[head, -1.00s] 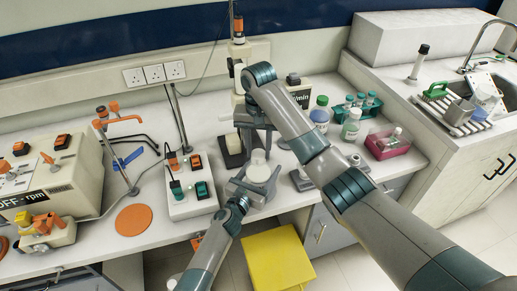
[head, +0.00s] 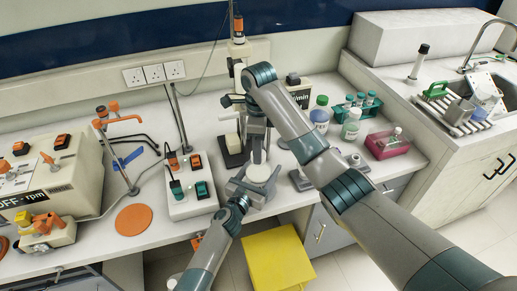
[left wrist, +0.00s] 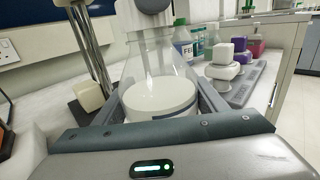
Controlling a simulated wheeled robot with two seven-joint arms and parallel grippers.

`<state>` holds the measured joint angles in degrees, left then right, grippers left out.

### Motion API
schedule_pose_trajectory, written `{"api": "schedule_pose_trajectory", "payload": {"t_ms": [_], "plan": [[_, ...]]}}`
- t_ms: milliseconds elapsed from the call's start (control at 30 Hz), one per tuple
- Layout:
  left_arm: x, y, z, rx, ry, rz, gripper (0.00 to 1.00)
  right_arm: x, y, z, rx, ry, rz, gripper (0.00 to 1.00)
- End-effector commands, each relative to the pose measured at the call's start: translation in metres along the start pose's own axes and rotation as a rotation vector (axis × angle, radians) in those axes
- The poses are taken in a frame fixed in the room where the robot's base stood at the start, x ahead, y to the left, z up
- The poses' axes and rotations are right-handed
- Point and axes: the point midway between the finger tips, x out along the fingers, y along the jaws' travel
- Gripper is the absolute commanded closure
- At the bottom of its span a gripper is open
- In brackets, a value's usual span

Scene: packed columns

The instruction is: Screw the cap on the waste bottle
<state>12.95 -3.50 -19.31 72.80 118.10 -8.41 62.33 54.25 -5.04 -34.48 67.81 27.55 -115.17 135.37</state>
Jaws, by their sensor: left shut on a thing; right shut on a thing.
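The waste bottle (head: 258,174) is a clear conical flask with white contents, upright at the front of the bench. My left gripper (head: 257,183) is shut around its body, a finger on each side. In the left wrist view the bottle (left wrist: 160,88) fills the middle between the fingers. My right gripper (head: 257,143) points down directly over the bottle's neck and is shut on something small. A grey rounded piece, seemingly the cap (left wrist: 153,5), shows at the bottle's top, cut by the frame edge. I cannot tell how far it sits on the neck.
Capped bottles (head: 320,113) and a pink tray (head: 388,145) stand to the right, beyond my right arm. A yellow bin (head: 278,262) is below the bench front. An orange disc (head: 133,219) lies at left.

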Motion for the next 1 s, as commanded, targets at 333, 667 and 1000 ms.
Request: {"api": "schedule_pose_trajectory", "payload": {"t_ms": [333, 667, 1000], "plan": [[-0.0008, -0.0007, -0.0015, 0.000, 0.002, -0.001, 0.97, -0.0009, -0.0014, -0.0007, 0.486, -0.001, -0.005, 0.87], [-0.0008, -0.0006, -0.0016, 0.000, 0.002, -0.001, 0.97, -0.0008, -0.0013, -0.0007, 0.555, -0.001, -0.005, 0.87], [-0.0007, -0.0005, -0.0016, 0.000, 0.002, -0.001, 0.97, -0.0001, -0.0005, -0.0004, 0.552, -0.001, -0.003, 0.47]]}}
